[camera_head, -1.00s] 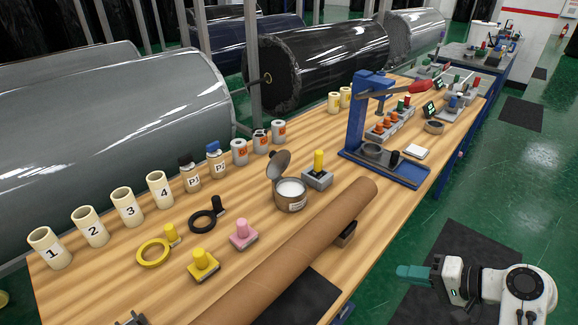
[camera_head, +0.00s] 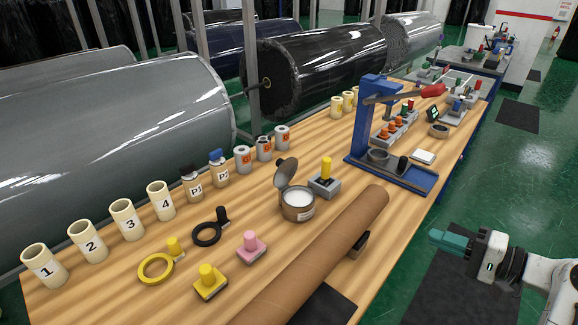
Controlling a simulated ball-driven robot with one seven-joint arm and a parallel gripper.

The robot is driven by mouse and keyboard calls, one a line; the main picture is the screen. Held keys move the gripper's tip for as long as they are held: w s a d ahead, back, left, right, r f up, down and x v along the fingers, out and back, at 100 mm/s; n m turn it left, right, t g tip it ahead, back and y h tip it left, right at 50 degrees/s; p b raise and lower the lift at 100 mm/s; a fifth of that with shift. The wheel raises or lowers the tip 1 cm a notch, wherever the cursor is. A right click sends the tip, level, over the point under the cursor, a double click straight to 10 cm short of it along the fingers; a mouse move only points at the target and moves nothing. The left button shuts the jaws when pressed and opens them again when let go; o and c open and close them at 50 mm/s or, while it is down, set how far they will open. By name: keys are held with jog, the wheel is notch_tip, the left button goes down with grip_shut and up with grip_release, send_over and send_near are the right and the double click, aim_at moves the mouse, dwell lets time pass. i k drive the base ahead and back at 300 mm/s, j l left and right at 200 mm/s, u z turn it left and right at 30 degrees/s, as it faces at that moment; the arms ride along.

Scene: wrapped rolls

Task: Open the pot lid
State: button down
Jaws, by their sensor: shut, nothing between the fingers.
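The pot (camera_head: 298,205) is a small brown round container with white contents, standing on the wooden table. Its grey lid (camera_head: 286,172) stands tilted up at the pot's back left edge, so the pot is open on top. My gripper (camera_head: 436,237), with green fingers, is shut and empty. It is off the table's right side, over the floor, well apart from the pot. The cardboard roll lies between them.
A long cardboard roll (camera_head: 325,250) lies in front of the pot. A yellow-handled block (camera_head: 325,180) stands close to its right. A blue press (camera_head: 385,140) stands farther right. Numbered cups (camera_head: 125,220) and yellow and pink knobs are at left. A dark mat (camera_head: 450,280) lies on the floor.

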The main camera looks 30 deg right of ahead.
aim_at(287, 169)
jog(key=i+j, duration=0.2)
jog(key=i, duration=0.2)
jog(key=i+j, duration=0.25)
jog(key=i, duration=0.15)
